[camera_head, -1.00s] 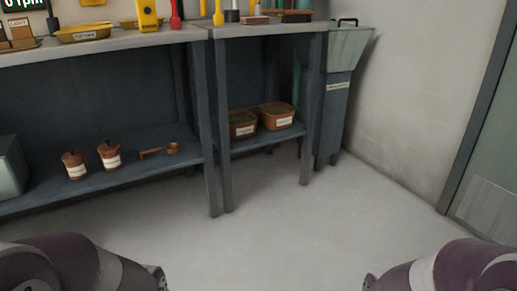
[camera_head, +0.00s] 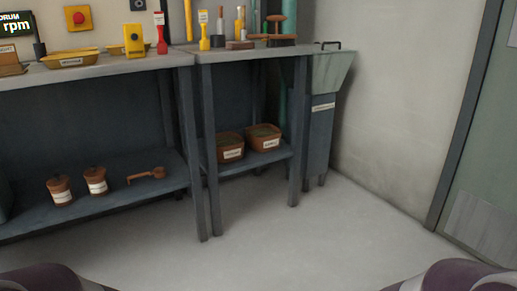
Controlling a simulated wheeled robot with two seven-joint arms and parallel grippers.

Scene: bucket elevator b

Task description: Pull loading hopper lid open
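The loading hopper (camera_head: 328,88) is a grey-green flared bin on a dark stand against the back wall, right of the workbench. A dark handle (camera_head: 328,45) shows at its top, apparently on the lid, which looks closed; the lid surface is too small to make out clearly. Parts of my two arms show at the bottom left and bottom right corners, well short of the hopper. Both grippers are out of view.
The workbench (camera_head: 105,66) holds yellow trays and tools. Its lower shelf (camera_head: 110,192) holds brown jars (camera_head: 95,181) and a scoop (camera_head: 147,174). Two brown tubs (camera_head: 263,138) sit under the right bench. The floor (camera_head: 320,235) ahead is clear. A door (camera_head: 488,180) stands at right.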

